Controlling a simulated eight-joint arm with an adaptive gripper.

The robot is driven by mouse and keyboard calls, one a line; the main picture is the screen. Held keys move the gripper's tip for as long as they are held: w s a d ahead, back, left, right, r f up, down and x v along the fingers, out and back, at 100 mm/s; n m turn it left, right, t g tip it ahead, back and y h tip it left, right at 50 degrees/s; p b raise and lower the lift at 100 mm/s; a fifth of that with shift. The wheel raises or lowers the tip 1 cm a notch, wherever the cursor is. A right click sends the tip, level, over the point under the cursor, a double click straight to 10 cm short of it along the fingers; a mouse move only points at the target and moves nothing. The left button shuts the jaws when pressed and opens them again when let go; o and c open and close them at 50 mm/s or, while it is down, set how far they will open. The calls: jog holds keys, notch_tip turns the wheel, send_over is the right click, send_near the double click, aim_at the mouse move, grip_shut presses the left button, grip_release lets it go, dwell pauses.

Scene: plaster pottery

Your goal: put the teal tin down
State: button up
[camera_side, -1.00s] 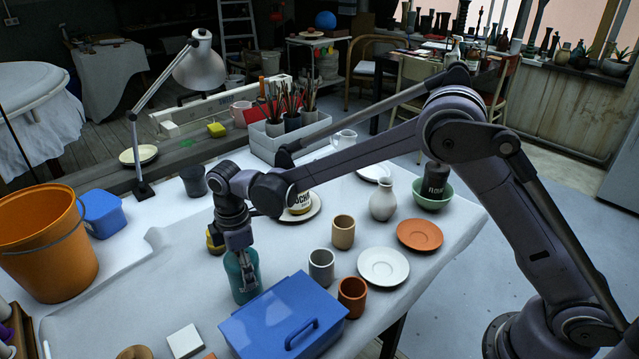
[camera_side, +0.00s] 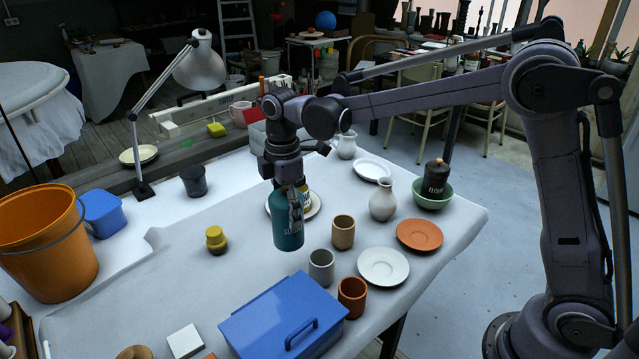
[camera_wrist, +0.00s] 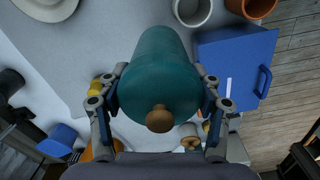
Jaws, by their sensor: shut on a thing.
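A blue box (camera_side: 284,318) stands in front. A grey cup (camera_side: 321,268) and a tan cup (camera_side: 343,232) stand to the right. A yellow jar (camera_side: 216,240) stands to the left, with bare table (camera_side: 165,270) around it. An orange bucket (camera_side: 45,245) stands at far left.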

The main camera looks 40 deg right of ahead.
jog(key=s+d+m, duration=0.4)
jog(key=d+m, duration=0.4)
jog(key=d, duration=0.1)
jog(key=s+d+m, duration=0.5)
jog(key=d+m, duration=0.2)
jog(key=d, duration=0.2)
jog(key=w+d+r, duration=0.1)
jog(key=w+d, duration=0.3)
jog(key=w, duration=0.3)
jog(key=w+d, duration=0.3)
jog(key=w, duration=0.4)
jog(key=w+d+f, duration=0.4)
jog(key=w+d, duration=0.5)
jog(key=d, duration=0.1)
notch_tip(320, 180, down, 6)
jog(key=shift+s+a+f, duration=0.25)
jog(key=shift+s+a, duration=0.05)
jog(key=shift+f, duration=0.6)
jog(key=o, duration=1.3)
